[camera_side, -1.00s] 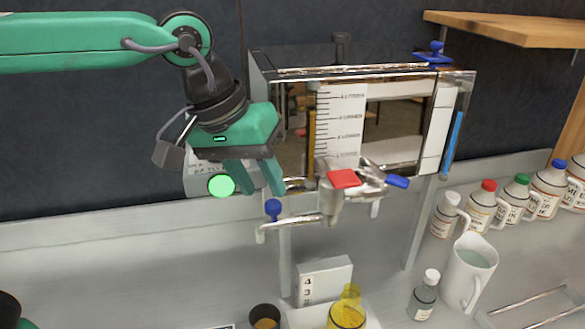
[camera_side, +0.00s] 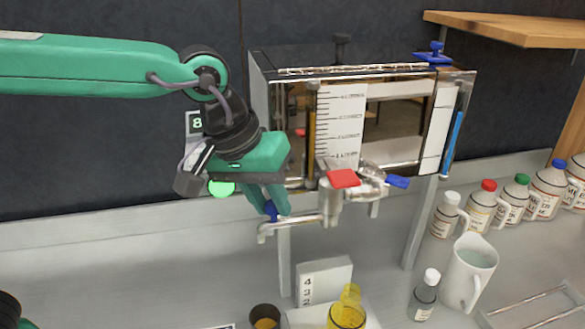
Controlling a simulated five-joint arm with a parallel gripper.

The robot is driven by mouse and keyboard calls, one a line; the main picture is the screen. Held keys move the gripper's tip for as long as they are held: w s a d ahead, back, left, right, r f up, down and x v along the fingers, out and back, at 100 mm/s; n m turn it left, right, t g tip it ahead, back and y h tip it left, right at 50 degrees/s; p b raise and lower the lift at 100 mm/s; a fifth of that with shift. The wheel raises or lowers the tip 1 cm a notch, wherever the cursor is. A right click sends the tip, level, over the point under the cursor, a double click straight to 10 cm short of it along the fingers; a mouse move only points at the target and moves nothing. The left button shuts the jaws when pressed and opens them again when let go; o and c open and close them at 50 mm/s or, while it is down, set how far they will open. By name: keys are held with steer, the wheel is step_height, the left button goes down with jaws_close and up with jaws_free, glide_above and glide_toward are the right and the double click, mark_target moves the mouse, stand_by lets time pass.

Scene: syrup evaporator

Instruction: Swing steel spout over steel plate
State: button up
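The steel spout (camera_side: 292,224) is a thin pipe that runs left from the tap body under the tank and bends down at its left tip. A blue knob (camera_side: 271,211) stands up on it near that tip. My gripper (camera_side: 272,209) points down at the knob, with one finger on each side of it. The fingers partly cover the knob, and I cannot tell whether they press on it. I cannot make out with certainty which surface is the steel plate.
The tap has a red handle (camera_side: 343,178) and a blue handle (camera_side: 398,182) just right of my gripper. Below stand a brown cup (camera_side: 264,315), a yellow vessel (camera_side: 347,314) and a numbered white block (camera_side: 323,279). A jug (camera_side: 468,272) and several bottles are at the right.

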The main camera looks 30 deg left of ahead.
steer(key=shift+s+d, duration=0.15)
steer(key=shift+d, duration=0.05)
stand_by(0.4)
steer(key=shift+s+d, duration=0.5)
steer(key=shift+d, duration=0.2)
steer(key=shift+d, duration=0.15)
steer(key=shift+s+d, duration=0.4)
steer(key=shift+d, duration=0.4)
stand_by(0.3)
steer(key=shift+s+d, duration=0.1)
steer(key=shift+d, duration=0.15)
steer(key=shift+s+d, duration=0.1)
steer(key=shift+d, duration=0.75)
